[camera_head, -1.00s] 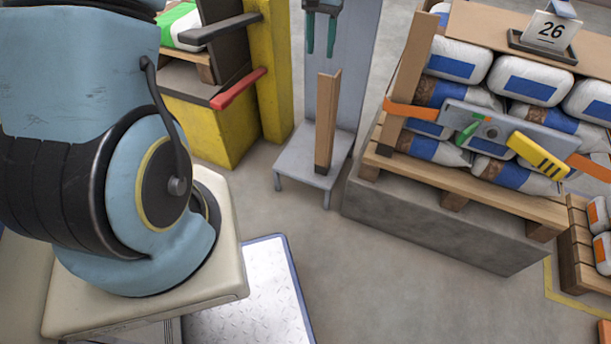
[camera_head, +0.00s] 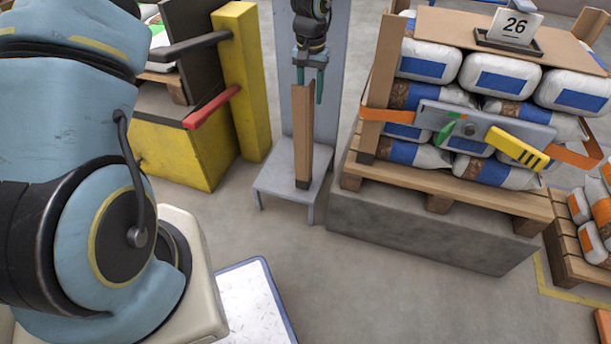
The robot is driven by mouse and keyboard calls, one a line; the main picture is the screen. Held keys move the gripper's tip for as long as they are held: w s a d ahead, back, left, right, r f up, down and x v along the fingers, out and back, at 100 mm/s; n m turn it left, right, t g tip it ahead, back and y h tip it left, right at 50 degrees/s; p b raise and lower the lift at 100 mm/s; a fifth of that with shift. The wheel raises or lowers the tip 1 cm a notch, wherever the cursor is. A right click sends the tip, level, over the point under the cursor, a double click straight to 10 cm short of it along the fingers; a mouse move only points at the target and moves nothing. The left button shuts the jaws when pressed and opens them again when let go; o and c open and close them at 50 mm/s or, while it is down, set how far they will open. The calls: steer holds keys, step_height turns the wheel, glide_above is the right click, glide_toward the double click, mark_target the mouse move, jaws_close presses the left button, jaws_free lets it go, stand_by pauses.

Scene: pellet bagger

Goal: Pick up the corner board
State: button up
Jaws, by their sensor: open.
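A brown corner board (camera_head: 302,140) stands upright on a grey metal stand (camera_head: 268,184) with a tall back plate. It has a dark foot at its lower end. My gripper (camera_head: 310,86) points down at the top of this board, with green-grey fingers. The fingers are open, and the right one hangs beside the board's upper end. The left finger overlaps the board's top in the view, so I cannot tell whether either finger touches it. A second, similar board (camera_head: 384,90) stands at the near left corner of the bag pallet, behind an orange strap.
A wooden pallet (camera_head: 465,192) of white and blue bags sits on a grey block (camera_head: 420,226) to the right. A strap tensioner (camera_head: 485,130) with a yellow handle hangs across the bags. A yellow machine (camera_head: 185,150) with a red lever stands left.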

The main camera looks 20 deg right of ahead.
mark_target(310, 106)
step_height(310, 106, down, 5)
steer(key=shift+r+b, duration=0.2)
steer(key=shift+b, duration=0.1)
jaws_close()
steer(key=shift+r, duration=0.1)
stand_by(1.1)
